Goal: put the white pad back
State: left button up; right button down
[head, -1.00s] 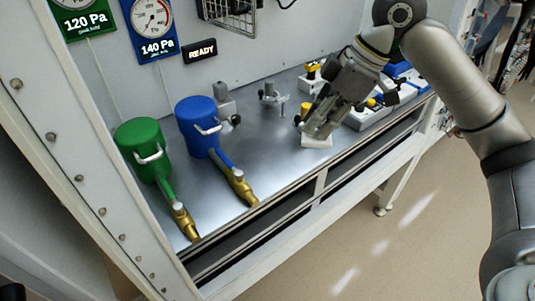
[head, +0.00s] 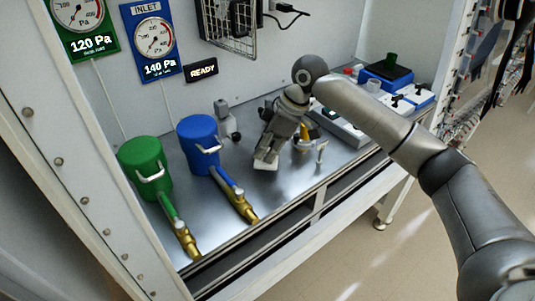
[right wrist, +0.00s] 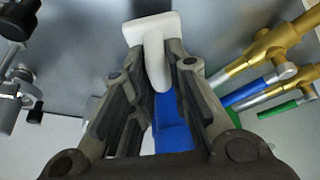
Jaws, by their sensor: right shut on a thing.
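The white pad (head: 264,164) is a small flat square plate low over the steel bench, right of the blue canister (head: 197,140). I cannot tell whether it touches the bench. In the right wrist view the pad (right wrist: 148,27) has a rounded white grip standing out from it. My right gripper (head: 269,153) points down and is shut on this grip. The wrist view shows its two fingers (right wrist: 157,72) on either side of the grip. My left gripper is not in view.
A green canister (head: 143,163) stands left of the blue one, both with brass valves (head: 245,209) toward the front edge. A small metal stand (head: 320,153) is right of my gripper. A wire basket (head: 226,25) hangs on the back wall.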

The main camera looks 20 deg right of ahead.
jog(key=shift+d+f, duration=0.1)
jog(key=shift+f, duration=1)
jog(key=c, duration=1.4)
grip_release()
jog(key=shift+o, duration=0.2)
jog(key=v, duration=1.2)
